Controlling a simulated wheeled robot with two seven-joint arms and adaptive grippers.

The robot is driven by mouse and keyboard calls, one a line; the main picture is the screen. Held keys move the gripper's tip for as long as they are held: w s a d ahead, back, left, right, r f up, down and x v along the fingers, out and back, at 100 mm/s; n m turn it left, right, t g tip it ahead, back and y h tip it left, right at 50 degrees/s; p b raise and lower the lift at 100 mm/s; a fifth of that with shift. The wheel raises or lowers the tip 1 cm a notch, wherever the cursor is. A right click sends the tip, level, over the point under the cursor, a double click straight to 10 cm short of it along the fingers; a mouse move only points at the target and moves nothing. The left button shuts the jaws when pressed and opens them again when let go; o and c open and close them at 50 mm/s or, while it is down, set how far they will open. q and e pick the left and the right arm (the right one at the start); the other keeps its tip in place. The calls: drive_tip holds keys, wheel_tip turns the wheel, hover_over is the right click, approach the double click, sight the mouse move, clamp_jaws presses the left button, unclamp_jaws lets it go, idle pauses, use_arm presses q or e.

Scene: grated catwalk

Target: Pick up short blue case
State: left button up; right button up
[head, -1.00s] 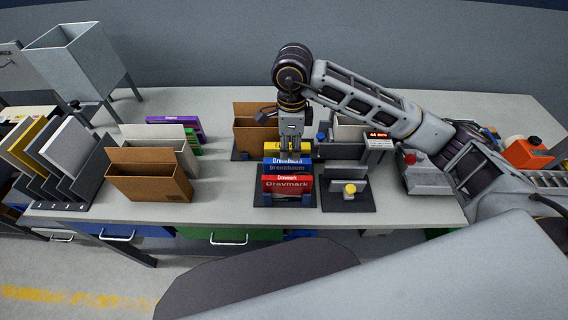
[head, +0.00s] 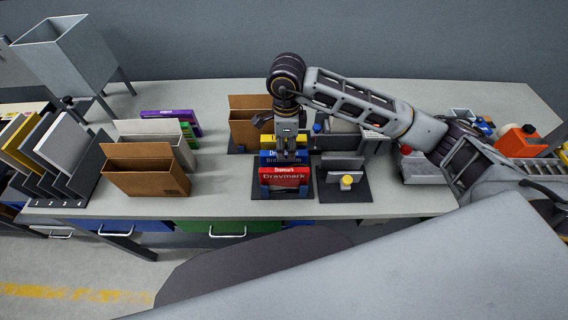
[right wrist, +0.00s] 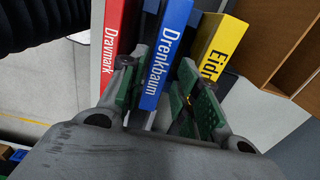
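The blue case (head: 303,157), labelled Drenkbaum, stands upright in a row between a red case (head: 285,180) and a yellow case (head: 267,146). In the right wrist view the blue case (right wrist: 166,55) is between the fingers of my right gripper (right wrist: 160,85). In the head view my right gripper (head: 286,153) points down over the row and partly covers the blue case. Its fingers are apart, one on each side of the case, in the gaps toward the red and yellow cases. A firm grip does not show. My left gripper is not in view.
A dark plate with a yellow knob (head: 347,182) is right of the row. A brown cardboard holder (head: 145,178) is to the left, another (head: 246,128) behind. A grey hopper (head: 62,55) stands back left. Bare tabletop (head: 220,185) lies left of the row.

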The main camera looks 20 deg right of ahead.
sight(284, 165)
drive_tip(key=shift+f, duration=2.3)
drive_tip(key=shift+f+p, duration=0.15)
drive_tip(key=shift+p, duration=0.2)
drive_tip(key=shift+a+f, duration=0.15)
drive_tip(key=shift+f, duration=0.45)
wheel_tip(284, 165, down, 3)
drive_tip(key=shift+a+r+p, duration=0.1)
drive_tip(key=shift+r+p, duration=0.1)
drive_tip(key=shift+p, duration=0.45)
drive_tip(key=shift+f, duration=0.55)
drive_tip(key=shift+c, duration=0.5)
clamp_jaws()
